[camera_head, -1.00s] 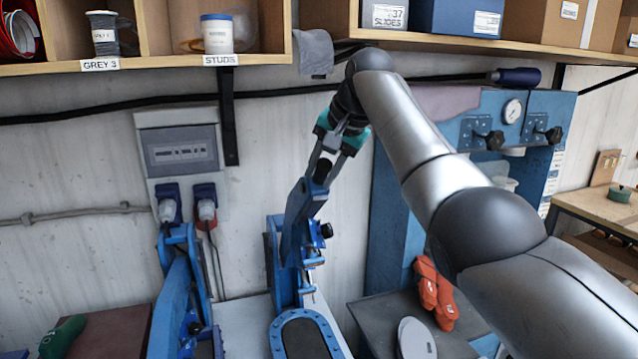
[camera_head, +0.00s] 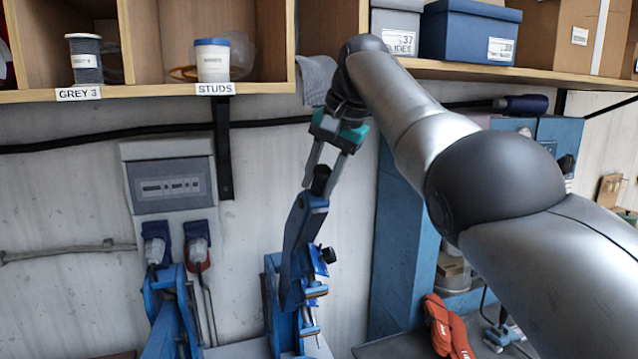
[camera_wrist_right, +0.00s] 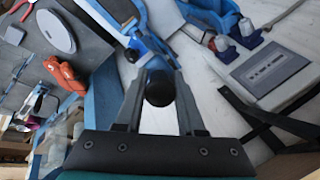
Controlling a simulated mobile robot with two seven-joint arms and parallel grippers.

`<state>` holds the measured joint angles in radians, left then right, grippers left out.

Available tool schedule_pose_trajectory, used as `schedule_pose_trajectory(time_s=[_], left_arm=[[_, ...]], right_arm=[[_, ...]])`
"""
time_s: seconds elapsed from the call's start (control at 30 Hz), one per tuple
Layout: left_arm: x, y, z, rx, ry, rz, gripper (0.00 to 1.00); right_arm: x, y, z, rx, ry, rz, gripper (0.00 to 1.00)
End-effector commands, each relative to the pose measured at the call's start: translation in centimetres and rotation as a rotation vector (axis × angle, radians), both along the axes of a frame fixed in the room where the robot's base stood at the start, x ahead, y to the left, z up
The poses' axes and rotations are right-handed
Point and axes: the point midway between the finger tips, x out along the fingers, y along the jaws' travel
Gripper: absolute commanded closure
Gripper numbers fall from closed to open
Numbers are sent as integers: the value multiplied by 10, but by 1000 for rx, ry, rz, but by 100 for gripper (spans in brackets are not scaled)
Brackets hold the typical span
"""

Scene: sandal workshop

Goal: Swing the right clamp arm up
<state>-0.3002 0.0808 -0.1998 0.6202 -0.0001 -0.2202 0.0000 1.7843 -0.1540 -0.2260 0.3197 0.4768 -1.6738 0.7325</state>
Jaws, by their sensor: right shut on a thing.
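The right clamp arm (camera_head: 302,240) is blue and stands steeply up from its blue clamp frame, leaning slightly right at the top. A black knob (camera_head: 320,179) sits at its upper end; it also shows large in the right wrist view (camera_wrist_right: 159,88). My right gripper (camera_head: 321,170) reaches down from the upper right and is shut on the knob, one finger on each side. The wrist view shows the fingers around the knob (camera_wrist_right: 158,105). The foot of the clamp is cut off by the head view's lower edge. My left gripper is not in view.
Another blue clamp (camera_head: 168,310) stands to the left, below a grey socket box (camera_head: 170,185). A wooden shelf (camera_head: 150,94) hangs above, with a blue box (camera_head: 468,30) at right. A blue machine column (camera_head: 400,240) and orange gloves (camera_head: 450,328) are to the right.

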Motion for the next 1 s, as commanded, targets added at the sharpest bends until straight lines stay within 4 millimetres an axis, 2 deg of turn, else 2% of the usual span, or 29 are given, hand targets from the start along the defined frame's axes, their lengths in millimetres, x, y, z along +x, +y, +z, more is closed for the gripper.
schedule_pose_trajectory(time_s=[0.53,0.57,0.6,0.77,1.0], left_arm=[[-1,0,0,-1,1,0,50],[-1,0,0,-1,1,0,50],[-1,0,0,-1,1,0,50],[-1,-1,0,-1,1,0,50],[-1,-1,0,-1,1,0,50]], right_arm=[[-2,0,-2,-2,12,1,100],[-2,0,-2,-2,12,1,60],[-2,0,-2,-2,12,1,55],[-1,0,-1,-1,9,1,38],[-1,0,0,-2,8,0,38]])
